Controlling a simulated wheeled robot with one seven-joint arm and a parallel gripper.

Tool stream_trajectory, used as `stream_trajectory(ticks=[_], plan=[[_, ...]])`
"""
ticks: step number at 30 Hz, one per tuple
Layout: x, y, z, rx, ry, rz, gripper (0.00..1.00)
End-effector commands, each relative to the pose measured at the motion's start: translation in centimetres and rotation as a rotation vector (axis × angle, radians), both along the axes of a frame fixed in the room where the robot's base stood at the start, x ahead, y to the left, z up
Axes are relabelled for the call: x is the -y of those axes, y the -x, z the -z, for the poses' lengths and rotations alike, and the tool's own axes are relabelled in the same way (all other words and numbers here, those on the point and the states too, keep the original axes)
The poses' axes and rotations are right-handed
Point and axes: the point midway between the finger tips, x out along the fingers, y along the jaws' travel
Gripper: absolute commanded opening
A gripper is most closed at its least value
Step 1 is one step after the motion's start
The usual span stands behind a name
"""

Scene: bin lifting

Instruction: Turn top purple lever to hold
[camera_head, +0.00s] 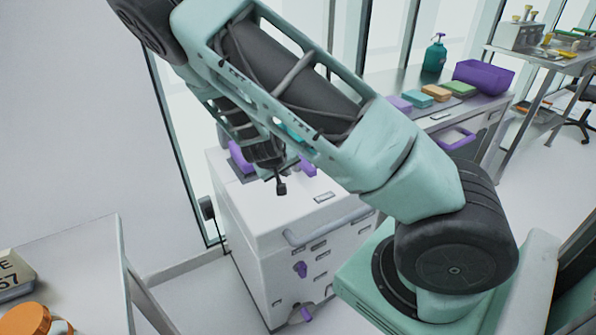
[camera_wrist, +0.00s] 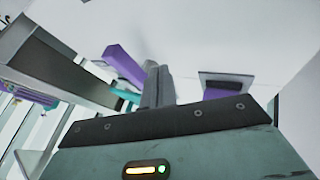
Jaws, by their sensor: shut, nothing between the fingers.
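A white cabinet (camera_head: 262,212) stands below my arm. Purple parts show on its top, one left of my gripper (camera_head: 268,158) and a purple piece (camera_head: 307,168) just right of it. In the wrist view, my shut, empty gripper (camera_wrist: 158,72) points at a pale surface. A purple bar (camera_wrist: 124,65) slants close to the left of the fingers. A purple part (camera_wrist: 217,93) sits in a recess to the right. Whether the fingers touch the bar I cannot tell. My arm hides part of the cabinet top.
A grey bar handle (camera_head: 330,226) crosses the cabinet front. Behind, a counter holds coloured blocks (camera_head: 437,92), a purple bin (camera_head: 484,76) and a green spray bottle (camera_head: 435,53). A table (camera_head: 80,262) stands at left. Glass panels are behind the cabinet.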

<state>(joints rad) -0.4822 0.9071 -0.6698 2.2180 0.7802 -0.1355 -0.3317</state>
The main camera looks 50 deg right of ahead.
Motion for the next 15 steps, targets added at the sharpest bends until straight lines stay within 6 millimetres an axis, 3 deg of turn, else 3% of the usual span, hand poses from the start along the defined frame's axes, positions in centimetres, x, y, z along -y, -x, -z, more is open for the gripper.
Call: stream_trajectory(ticks=[2, 9, 15], plan=[[1.0, -0.2, 1.2, 0.0, -0.002, 0.006, 0.0], [3.5, 0.6, 0.8, -0.001, -0.002, 0.004, 0.0], [4.3, 0.8, 0.8, 0.0, -0.002, 0.001, 0.0]])
